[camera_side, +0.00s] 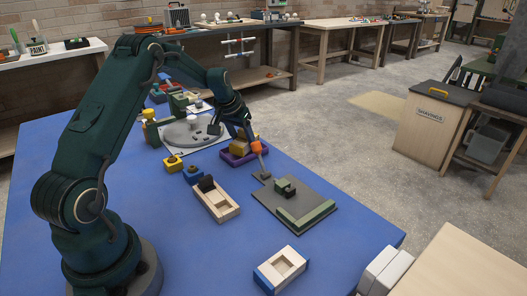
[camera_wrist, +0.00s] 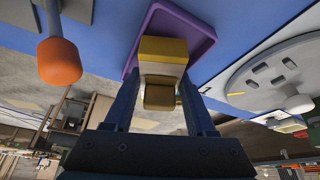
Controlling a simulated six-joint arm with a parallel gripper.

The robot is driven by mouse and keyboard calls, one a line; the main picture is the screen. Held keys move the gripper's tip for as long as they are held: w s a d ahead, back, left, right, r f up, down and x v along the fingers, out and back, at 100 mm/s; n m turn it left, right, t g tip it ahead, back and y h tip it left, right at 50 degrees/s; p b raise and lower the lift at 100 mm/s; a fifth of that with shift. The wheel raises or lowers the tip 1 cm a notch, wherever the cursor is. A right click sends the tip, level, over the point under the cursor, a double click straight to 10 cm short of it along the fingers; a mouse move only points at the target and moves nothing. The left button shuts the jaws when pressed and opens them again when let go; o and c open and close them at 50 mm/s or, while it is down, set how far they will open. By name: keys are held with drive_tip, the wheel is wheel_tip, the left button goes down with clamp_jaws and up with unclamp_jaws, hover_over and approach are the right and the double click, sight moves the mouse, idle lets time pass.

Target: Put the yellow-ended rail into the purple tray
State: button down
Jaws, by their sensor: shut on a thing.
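My gripper (camera_side: 243,133) is at the far side of the blue table, pointing down. In the wrist view its fingers (camera_wrist: 161,82) are shut on the yellow-ended rail (camera_wrist: 163,48), which has a pale middle between two yellow ends. The purple tray (camera_wrist: 203,30) shows just beyond the rail in the wrist view. In the side view the purple tray (camera_side: 230,160) lies under my gripper, partly hidden by it. The rail is mostly hidden there, and I cannot tell whether it touches the tray floor.
A grey plate (camera_side: 318,212) with green pieces lies nearer. A wooden box (camera_side: 222,212), a blue-ended box (camera_side: 265,281), a yellow block (camera_side: 173,164) and a grey disc (camera_side: 180,134) are around.

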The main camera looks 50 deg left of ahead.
drive_tip(key=shift+c, duration=1)
unclamp_jaws()
drive_tip(key=shift+s+d+f, duration=0.15)
drive_tip(key=shift+s+f, duration=0.2)
drive_tip(key=shift+f, duration=0.2)
drive_tip(key=shift+r, duration=0.15)
drive_tip(key=shift+r, duration=0.35)
drive_tip(key=v, duration=1.1)
drive_tip(key=s+d+r+m+t, duration=0.1)
drive_tip(key=s+d+r+m, duration=0.1)
drive_tip(key=d+r, duration=0.45)
drive_tip(key=s+d+r+m+t, duration=0.1)
drive_tip(key=s+d+r+m, duration=0.15)
drive_tip(key=d, duration=0.65)
drive_tip(key=s+d+f+h, duration=0.1)
drive_tip(key=s+d+f, duration=0.2)
drive_tip(key=s, duration=0.4)
drive_tip(key=s+d+f, duration=0.3)
drive_tip(key=s, duration=0.4)
drive_tip(key=shift+s+d+g+h, duration=0.2)
drive_tip(key=shift+s+g+h, duration=0.2)
